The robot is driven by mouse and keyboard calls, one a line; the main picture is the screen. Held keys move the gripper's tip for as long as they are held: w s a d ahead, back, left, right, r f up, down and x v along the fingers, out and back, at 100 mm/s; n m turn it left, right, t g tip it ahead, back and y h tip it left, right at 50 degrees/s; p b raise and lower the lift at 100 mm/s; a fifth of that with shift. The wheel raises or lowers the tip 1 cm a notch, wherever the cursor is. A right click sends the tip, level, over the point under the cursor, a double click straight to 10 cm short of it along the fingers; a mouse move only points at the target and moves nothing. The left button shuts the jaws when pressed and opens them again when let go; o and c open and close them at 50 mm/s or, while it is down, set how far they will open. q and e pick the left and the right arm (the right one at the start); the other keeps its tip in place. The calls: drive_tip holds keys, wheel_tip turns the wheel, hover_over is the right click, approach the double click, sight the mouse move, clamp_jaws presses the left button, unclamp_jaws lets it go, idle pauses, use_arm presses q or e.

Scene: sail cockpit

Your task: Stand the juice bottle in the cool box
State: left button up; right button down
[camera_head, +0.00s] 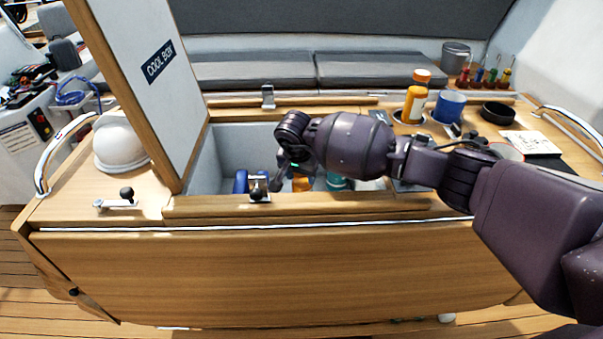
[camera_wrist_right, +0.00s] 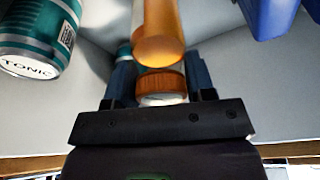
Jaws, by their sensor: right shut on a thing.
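The juice bottle (camera_wrist_right: 157,38) is orange with an orange cap and a pale neck. My right gripper (camera_wrist_right: 160,84) is shut on its cap, with one jaw on each side in the right wrist view. In the head view the right gripper (camera_head: 288,168) reaches down inside the open cool box (camera_head: 230,150), and the orange bottle body (camera_head: 302,184) shows partly behind the front rim. I cannot tell whether its base touches the floor of the box. My left gripper is not in view.
A teal tonic can (camera_wrist_right: 35,35) and a blue object (camera_wrist_right: 268,14) are also in the box. The raised lid (camera_head: 150,90) stands on the left. Another orange bottle (camera_head: 414,104) and a blue mug (camera_head: 449,106) stand on the right counter.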

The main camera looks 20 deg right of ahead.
drive_tip(key=shift+c, duration=2.3)
unclamp_jaws()
drive_tip(key=p+v, duration=0.1)
drive_tip(key=v, duration=1.1)
